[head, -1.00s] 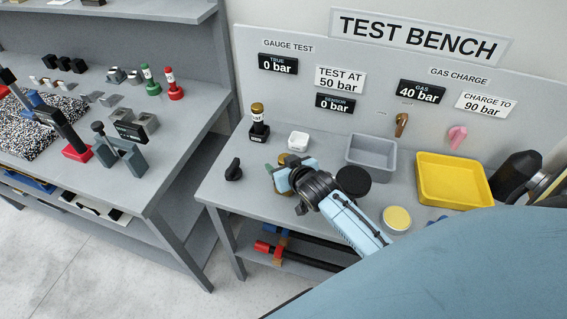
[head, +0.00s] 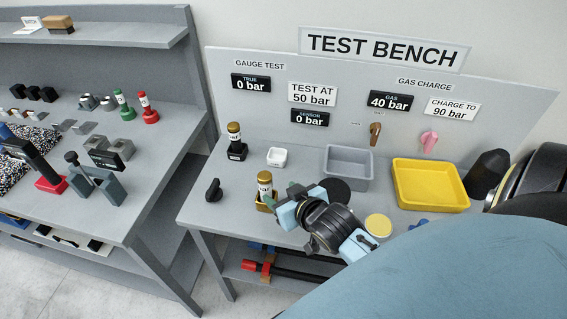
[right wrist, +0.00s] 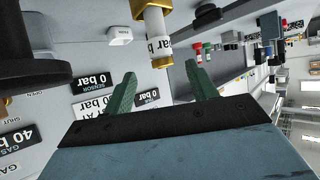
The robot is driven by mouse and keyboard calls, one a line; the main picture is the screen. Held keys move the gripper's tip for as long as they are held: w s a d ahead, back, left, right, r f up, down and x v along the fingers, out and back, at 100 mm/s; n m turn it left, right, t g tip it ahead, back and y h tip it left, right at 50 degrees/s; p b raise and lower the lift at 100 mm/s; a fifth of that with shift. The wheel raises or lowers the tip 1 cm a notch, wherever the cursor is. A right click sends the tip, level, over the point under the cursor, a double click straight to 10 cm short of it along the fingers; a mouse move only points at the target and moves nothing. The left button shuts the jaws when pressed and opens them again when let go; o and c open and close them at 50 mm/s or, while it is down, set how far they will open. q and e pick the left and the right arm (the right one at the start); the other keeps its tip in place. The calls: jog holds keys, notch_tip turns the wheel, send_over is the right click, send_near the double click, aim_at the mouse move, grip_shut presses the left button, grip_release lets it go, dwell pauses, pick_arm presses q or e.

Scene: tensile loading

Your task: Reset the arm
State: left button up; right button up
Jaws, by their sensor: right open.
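My right gripper (head: 284,203) is over the front of the test bench. Its green fingers are apart with nothing between them, as the right wrist view (right wrist: 162,88) also shows. A gold-capped gauge with a white "bar" label (head: 265,188) stands upright in a gold-coloured base just left of the fingers. It appears beyond the fingertips in the right wrist view (right wrist: 156,38), apart from them. A second gold-capped gauge (head: 234,140) stands in a black base farther back. My left gripper is not in view.
The test bench (head: 215,188) also holds a black knob (head: 213,190), a white box (head: 277,157), a grey tray (head: 348,150), a black disc (head: 335,190) and a yellow tray (head: 431,209). A cluttered workbench (head: 135,205) stands at left, with a gap between.

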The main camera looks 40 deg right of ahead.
dwell(0.5)
jog(key=s+a+n+g, duration=0.1)
jog(key=s+a+g, duration=0.15)
jog(key=s, duration=0.35)
jog(key=s+a+f+n+g+y, duration=0.1)
jog(key=s+a+g, duration=0.15)
jog(key=s, duration=0.25)
jog(key=s+a+n+g, duration=0.1)
jog(key=s+g, duration=0.3)
jog(key=s, duration=0.2)
notch_tip(320, 180, down, 31)
jog(key=s+g+b, duration=0.1)
jog(key=s+b, duration=0.1)
jog(key=b, duration=0.5)
jog(key=s+d+f+b, duration=0.1)
jog(key=s+f+b, duration=0.1)
jog(key=s+f, duration=0.6)
jog(key=s+d+f+g+b, duration=0.1)
jog(key=s+d+f+b, duration=0.1)
jog(key=s+f, duration=0.6)
notch_tip(320, 180, down, 6)
jog(key=shift+r+b, duration=0.1)
jog(key=shift+b, duration=0.7)
